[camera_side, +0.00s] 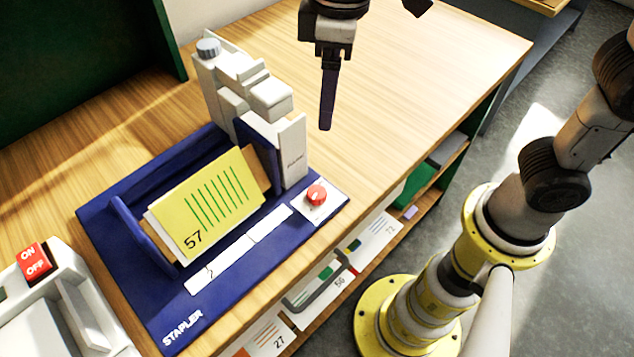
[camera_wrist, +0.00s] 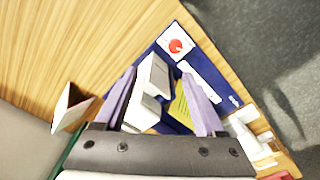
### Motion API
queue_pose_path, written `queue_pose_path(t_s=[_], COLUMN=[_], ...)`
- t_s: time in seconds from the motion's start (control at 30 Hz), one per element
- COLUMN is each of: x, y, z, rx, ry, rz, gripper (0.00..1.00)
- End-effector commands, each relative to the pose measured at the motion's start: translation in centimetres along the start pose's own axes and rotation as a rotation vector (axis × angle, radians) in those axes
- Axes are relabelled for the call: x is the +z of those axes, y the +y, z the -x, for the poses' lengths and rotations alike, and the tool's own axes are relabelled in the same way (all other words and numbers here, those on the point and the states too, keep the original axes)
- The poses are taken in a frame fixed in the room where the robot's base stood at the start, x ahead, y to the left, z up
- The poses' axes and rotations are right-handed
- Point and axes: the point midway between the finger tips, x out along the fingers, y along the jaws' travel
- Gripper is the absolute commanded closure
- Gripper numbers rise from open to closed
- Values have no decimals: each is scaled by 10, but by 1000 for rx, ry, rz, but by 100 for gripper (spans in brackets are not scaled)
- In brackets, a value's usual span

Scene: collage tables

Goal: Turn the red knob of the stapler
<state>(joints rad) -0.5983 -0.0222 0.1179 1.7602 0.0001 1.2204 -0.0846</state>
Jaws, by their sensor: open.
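The stapler has a blue base (camera_side: 100,222) and a tall white and grey body (camera_side: 292,152) on the table. Its red knob (camera_side: 317,195) sits on a small white plate at the base's right corner. In the wrist view the red knob (camera_wrist: 175,46) shows near the top, beyond the fingertips. A yellow card marked 57 (camera_side: 208,200) lies tilted in the blue holder. My gripper (camera_side: 326,128) is open and empty, above the table to the right of the stapler body and behind the knob, apart from both. Its two fingers (camera_wrist: 164,72) show in the wrist view.
A white device with a red ON/OFF switch (camera_side: 34,262) stands at the left. A dark green panel (camera_side: 80,60) rises at the back left. Shelves with cards (camera_side: 330,285) lie under the table's front edge. The tabletop (camera_side: 420,75) to the right is clear.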

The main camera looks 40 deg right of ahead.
Motion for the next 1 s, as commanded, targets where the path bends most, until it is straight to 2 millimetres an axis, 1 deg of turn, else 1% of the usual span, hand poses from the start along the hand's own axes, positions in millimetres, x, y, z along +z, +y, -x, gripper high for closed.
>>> queue_pose_path(t_s=[0.03,0.1,0.2,0.37,0.47,0.8,1.0], x=[-8,-10,-10,-9,-7,-2,-1], y=[-14,-26,-35,-37,-36,-36,-36], z=[-10,-21,-26,-37,-52,-119,-148], rx=[-4,-7,-9,-9,-9,-9,-9], ry=[-26,-53,-68,-68,-72,-71,-69], rz=[40,76,101,105,104,103,103], gripper=[28,28,28,28,28,28,28])
